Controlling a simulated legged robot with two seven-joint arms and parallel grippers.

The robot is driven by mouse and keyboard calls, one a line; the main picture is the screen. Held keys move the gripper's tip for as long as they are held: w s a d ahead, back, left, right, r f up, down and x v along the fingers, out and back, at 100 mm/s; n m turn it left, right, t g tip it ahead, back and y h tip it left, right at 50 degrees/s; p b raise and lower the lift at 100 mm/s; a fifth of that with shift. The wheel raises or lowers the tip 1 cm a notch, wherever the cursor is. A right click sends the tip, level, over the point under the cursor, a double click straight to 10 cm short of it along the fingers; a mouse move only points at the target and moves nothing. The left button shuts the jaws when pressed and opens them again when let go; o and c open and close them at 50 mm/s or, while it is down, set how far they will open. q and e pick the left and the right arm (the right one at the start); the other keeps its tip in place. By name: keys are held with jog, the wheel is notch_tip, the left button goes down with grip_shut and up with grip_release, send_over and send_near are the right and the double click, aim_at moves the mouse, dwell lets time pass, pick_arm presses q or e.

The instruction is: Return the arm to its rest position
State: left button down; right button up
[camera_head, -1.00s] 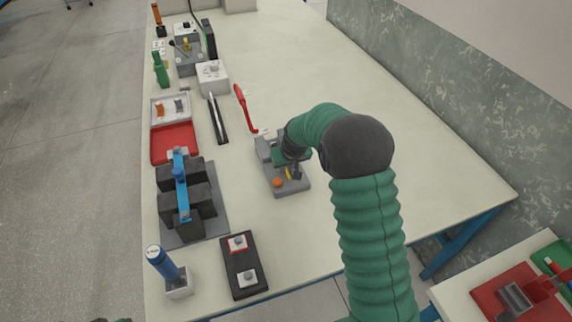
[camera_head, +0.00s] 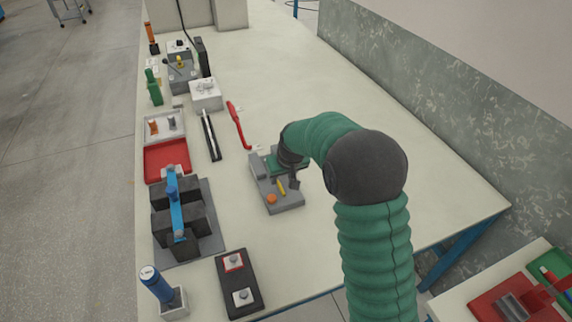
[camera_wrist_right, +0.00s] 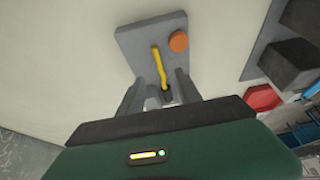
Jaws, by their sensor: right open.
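My right arm, sleeved in green, reaches over the table from the lower right of the head view. My right gripper (camera_head: 294,182) is open beside the grey block (camera_head: 290,200), which carries an orange knob (camera_head: 271,199) and a yellow lever (camera_head: 281,187). In the right wrist view the gripper's two fingers (camera_wrist_right: 158,98) stand apart. The yellow lever (camera_wrist_right: 158,66) shows beyond and between them, its lower end near a dark tip. I cannot tell whether a finger touches the block. My left gripper is not in view.
A black battery rack with a blue bar (camera_head: 175,205) stands on the left. The table's right half (camera_head: 400,160) is clear. A second table with red and green trays stands lower right.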

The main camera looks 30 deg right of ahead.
jog(key=v, duration=1.1)
jog(key=s+a+f+n+g+p, duration=0.1)
jog(key=s+a+f+p, duration=0.1)
jog(key=s+a+f, duration=0.2)
jog(key=s+a+f+n+y+p, duration=0.1)
jog(key=s+a+f, duration=0.3)
jog(key=s+a, duration=0.7)
jog(key=s+p, duration=0.1)
jog(key=s, duration=0.2)
jog(key=shift+f+n+g, duration=0.35)
jog(key=shift+n+g, duration=0.05)
jog(key=shift+a, duration=0.1)
